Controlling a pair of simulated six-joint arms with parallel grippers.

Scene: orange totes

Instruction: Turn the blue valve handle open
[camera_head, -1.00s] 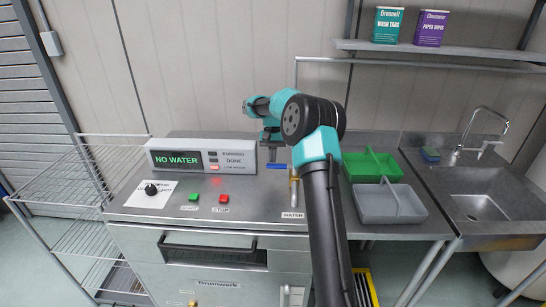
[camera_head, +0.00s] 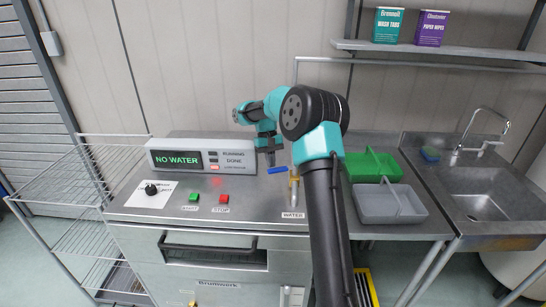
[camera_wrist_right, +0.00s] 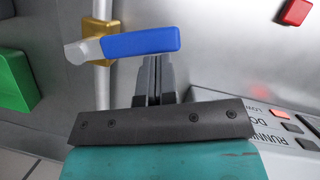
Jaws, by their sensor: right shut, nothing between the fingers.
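The blue valve handle (camera_head: 277,170) points left from the brass valve on the pipe (camera_head: 294,187), near the WATER label, its free end slightly toward the front. In the right wrist view the handle (camera_wrist_right: 145,42) lies across the tips of my right gripper (camera_wrist_right: 154,60), with the brass valve body (camera_wrist_right: 98,31) at its left. My right gripper (camera_head: 271,163) is shut and empty, at the far side of the handle near its free end. The fingertips appear to be against the handle; exact contact is hard to tell. My left gripper is not in view.
A control box (camera_head: 200,157) reads NO WATER, with a red light lit. Green (camera_head: 193,196) and red (camera_head: 224,198) buttons sit in front of it. A green tote (camera_head: 373,165) and grey tote (camera_head: 390,204) stand right of the pipe. The sink is at far right.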

